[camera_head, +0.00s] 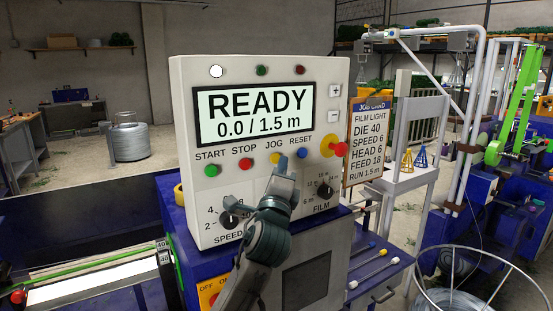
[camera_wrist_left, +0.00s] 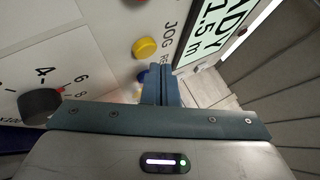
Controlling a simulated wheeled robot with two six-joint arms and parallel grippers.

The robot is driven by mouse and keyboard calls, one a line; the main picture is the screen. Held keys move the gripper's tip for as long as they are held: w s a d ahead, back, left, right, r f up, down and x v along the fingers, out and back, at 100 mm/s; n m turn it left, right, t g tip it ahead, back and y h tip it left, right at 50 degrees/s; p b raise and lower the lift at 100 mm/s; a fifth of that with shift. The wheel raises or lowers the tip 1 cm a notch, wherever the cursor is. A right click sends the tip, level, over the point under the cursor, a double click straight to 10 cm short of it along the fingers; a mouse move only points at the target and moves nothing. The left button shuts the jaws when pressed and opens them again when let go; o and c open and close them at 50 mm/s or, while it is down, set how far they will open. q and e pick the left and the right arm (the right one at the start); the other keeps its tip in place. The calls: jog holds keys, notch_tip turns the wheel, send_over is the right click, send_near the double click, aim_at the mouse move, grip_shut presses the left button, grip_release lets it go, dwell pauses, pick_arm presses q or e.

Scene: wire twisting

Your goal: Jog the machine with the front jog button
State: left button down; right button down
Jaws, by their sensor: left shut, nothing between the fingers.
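The control panel (camera_head: 182,120) is white, and its display reads READY 0.0 / 1.5 m. The yellow jog button (camera_head: 275,158) sits under the JOG label, between the red stop button (camera_head: 243,163) and the blue reset button (camera_head: 302,152). My left gripper (camera_head: 282,165) is shut and empty, its tips at the panel just beside the jog button. In the left wrist view the jog button (camera_wrist_left: 145,47) shows whole beyond the shut fingers (camera_wrist_left: 160,72), apart from them in the picture. Contact with the panel cannot be told. My right gripper is not in view.
The green start button (camera_head: 212,170) is to the left. A red emergency knob (camera_head: 340,149) sticks out at the right. The speed dial (camera_head: 229,220) and film dial (camera_head: 325,191) are below. A job card (camera_head: 369,142) stands right of the panel.

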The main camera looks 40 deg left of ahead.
pick_arm(q)
jog(key=d, duration=0.1)
jog(key=s+d+p, duration=0.1)
jog(key=d, duration=0.1)
jog(key=s+d+p, duration=0.1)
jog(key=shift+d, duration=0.3)
jog(key=shift+w, duration=0.1)
dwell(0.4)
